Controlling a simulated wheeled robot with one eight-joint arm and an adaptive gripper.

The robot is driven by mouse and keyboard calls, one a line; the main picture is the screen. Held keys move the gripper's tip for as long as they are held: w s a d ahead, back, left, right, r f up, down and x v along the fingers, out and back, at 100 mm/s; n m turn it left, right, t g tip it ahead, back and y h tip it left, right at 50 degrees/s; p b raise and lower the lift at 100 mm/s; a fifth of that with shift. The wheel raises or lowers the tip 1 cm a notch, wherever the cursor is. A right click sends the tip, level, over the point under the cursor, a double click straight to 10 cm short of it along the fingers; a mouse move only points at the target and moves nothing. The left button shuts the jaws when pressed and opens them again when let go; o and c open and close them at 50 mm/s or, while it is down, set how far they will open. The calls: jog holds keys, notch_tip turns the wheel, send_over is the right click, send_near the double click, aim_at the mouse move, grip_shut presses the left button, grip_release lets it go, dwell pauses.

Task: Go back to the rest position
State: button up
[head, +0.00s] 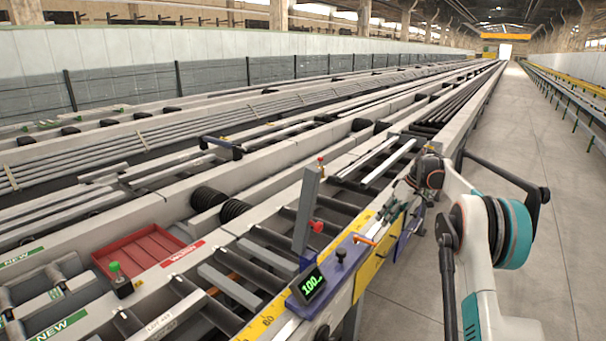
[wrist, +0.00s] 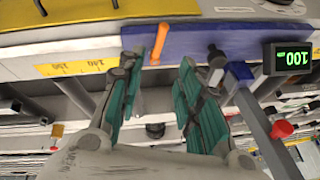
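My gripper (head: 392,213) is at the end of my arm, over the near side of the runout table (head: 190,240). In the wrist view its two green-padded fingers (wrist: 158,66) stand apart, with nothing held between them. An orange handle (wrist: 158,42) on a blue plate (wrist: 205,42) shows just beyond the gap between the fingertips. In the head view the orange handle (head: 364,240) is close to the left of the gripper. I cannot tell whether a finger touches it.
A display (head: 310,284) reading 100 and a black knob (head: 341,254) sit on the blue plate. A grey upright post (head: 305,212) with a red knob (head: 317,226) stands beside them. A red tray (head: 140,247) lies left. The aisle floor (head: 535,170) at right is clear.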

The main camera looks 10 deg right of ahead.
jog(key=s+a+r+m+t+h, duration=0.1)
jog(key=s+a+r+m, duration=0.1)
jog(key=s+a+r, duration=0.8)
jog(key=s+a+r+m+t+h, duration=0.1)
jog(key=s+a+r+m+h, duration=0.1)
jog(key=s+a+r, duration=0.7)
jog(key=s+a+m+t, duration=0.1)
jog(key=s+a+t, duration=0.15)
jog(key=s, duration=1.55)
jog(key=s+f, duration=0.4)
jog(key=s, duration=0.2)
jog(key=s+a+f+m+h, duration=0.1)
jog(key=s+f, duration=0.3)
jog(key=s, duration=0.3)
jog(key=shift+s+a, duration=0.3)
